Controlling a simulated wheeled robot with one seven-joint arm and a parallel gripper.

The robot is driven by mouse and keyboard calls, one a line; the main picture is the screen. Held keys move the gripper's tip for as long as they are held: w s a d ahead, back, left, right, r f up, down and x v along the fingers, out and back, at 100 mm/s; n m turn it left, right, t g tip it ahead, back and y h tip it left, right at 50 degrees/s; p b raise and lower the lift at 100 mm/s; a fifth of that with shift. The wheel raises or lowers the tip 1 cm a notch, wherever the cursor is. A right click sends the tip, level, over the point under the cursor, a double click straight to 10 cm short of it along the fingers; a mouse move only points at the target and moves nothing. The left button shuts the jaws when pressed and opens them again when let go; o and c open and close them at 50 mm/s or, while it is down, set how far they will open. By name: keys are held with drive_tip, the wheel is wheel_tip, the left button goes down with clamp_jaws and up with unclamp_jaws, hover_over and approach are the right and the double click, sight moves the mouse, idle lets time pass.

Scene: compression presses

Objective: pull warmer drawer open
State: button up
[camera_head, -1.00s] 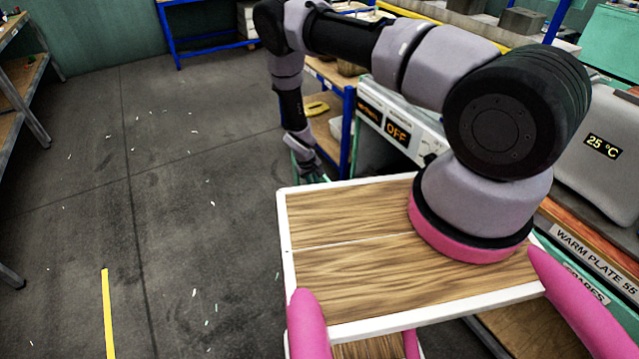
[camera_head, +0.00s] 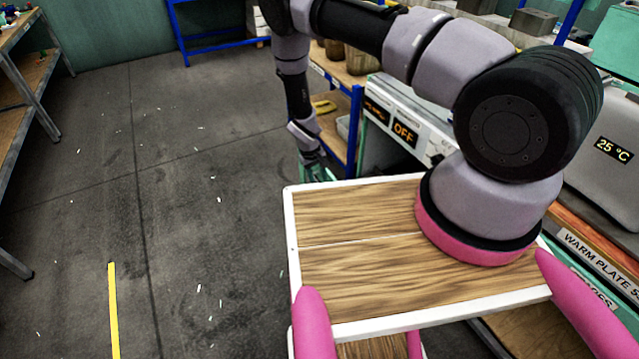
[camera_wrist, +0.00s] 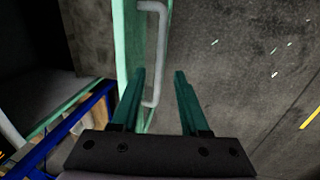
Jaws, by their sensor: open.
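In the wrist view, a grey bar handle (camera_wrist: 163,45) stands off a pale green front panel (camera_wrist: 132,45), which I take to be the warmer drawer's front. My gripper (camera_wrist: 160,72) is open, with its two dark teal fingers on either side of the handle's lower part. I see no clear contact between fingers and handle. In the head view my gripper (camera_head: 313,172) is small and low beside the bench, partly hidden behind my own wooden top. The drawer front and handle are not clearly visible there.
A unit with an orange OFF display (camera_head: 404,132) stands at the bench. A grey case reading 25 °C (camera_head: 612,150) is at right, above a WARM PLATE label (camera_head: 600,258). A blue-framed shelf (camera_head: 355,130) stands behind the gripper. Open floor lies at left.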

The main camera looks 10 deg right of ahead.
wheel_tip(320, 180, up, 7)
drive_tip(key=a, duration=0.1)
drive_tip(key=shift+s, duration=0.25)
drive_tip(key=shift+a, duration=0.1)
